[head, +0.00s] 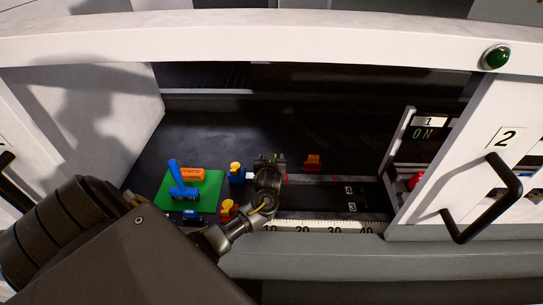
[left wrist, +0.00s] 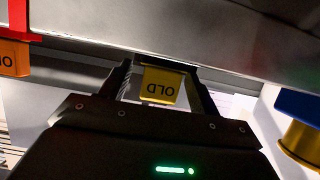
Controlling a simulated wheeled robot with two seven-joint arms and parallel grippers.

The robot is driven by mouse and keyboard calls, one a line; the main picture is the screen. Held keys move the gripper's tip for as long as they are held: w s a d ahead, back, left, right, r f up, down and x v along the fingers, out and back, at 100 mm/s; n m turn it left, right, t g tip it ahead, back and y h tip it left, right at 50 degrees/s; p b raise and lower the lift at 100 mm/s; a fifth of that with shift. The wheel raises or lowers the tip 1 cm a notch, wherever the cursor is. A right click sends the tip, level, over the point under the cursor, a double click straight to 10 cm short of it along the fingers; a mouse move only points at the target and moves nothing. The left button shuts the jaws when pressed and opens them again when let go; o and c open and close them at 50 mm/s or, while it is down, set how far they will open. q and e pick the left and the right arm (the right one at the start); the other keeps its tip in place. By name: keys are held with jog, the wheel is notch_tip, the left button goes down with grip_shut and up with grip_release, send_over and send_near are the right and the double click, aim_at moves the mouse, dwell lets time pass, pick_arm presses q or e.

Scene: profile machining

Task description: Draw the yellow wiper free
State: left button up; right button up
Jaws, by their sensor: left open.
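The yellow wiper (left wrist: 160,87), marked OLD, shows in the left wrist view between the two fingers of my left gripper (left wrist: 161,70). Its upper end meets the underside of a grey metal edge. The fingers stand open on either side of it, with a visible gap at least on the right; whether the left finger touches is unclear. In the head view my left gripper (head: 269,162) is inside the machine, at the left end of the dark rail, and it hides the yellow wiper there. My right gripper is in neither view.
A green mat (head: 210,197) holds a blue tool and an orange block (head: 192,174). A blue-and-yellow piece (head: 236,170) stands close left of my gripper, an orange-red piece (head: 313,161) to its right. A ruler (head: 320,227) and white door panel (head: 470,150) bound the opening.

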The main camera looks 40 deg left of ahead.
pick_arm(q)
jog(key=c, duration=1.2)
jog(key=shift+r+p, duration=1.5)
jog(key=shift+p, duration=0.2)
jog(key=shift+r, duration=0.1)
jog(key=shift+r, duration=0.5)
jog(key=shift+r, duration=0.1)
jog(key=shift+r, duration=1.95)
